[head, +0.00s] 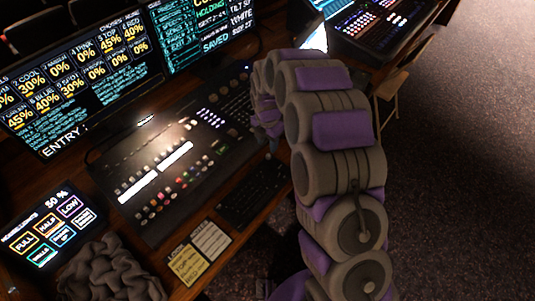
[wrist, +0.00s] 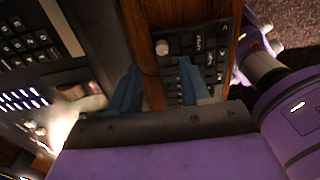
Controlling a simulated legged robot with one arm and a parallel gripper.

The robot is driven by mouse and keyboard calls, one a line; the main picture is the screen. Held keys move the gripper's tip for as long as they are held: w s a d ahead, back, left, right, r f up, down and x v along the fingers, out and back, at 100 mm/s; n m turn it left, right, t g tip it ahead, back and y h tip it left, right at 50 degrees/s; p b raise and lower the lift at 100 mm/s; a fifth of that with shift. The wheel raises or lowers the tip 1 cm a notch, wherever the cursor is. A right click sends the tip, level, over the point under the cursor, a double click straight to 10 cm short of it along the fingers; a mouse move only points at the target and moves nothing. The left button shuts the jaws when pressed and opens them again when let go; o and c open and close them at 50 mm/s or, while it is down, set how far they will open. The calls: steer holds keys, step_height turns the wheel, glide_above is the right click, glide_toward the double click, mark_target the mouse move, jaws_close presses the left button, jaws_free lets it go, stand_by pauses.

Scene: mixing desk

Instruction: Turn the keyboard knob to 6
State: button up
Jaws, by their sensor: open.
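The keyboard (wrist: 207,42) is a small black keypad with light markings on its keys. The keyboard knob (wrist: 162,47) is a small round pale cap near the keyboard's far left corner in the wrist view. My gripper (wrist: 157,72) is open, with its two blue fingers apart over the keyboard's left part. The knob shows beyond the gap between the fingertips, and I see no contact. In the head view the keyboard (head: 246,193) lies on the desk's front edge. My arm reaches over its right side, and I cannot make out the knob there. The knob's setting is unreadable.
The mixing console (head: 165,170) lies left of the keyboard. Lit monitors (head: 95,75) stand behind it. A small touch screen (head: 45,228) and yellow and white notes (head: 188,266) are nearer. The wooden desk edge (wrist: 232,30) borders the keyboard; carpet is beyond.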

mark_target(268, 155)
step_height(268, 155, down, 6)
steer(key=shift+d+f+b, duration=0.15)
steer(key=shift+f+b, duration=0.1)
steer(key=shift+b, duration=0.25)
steer(key=shift+c, duration=0.4)
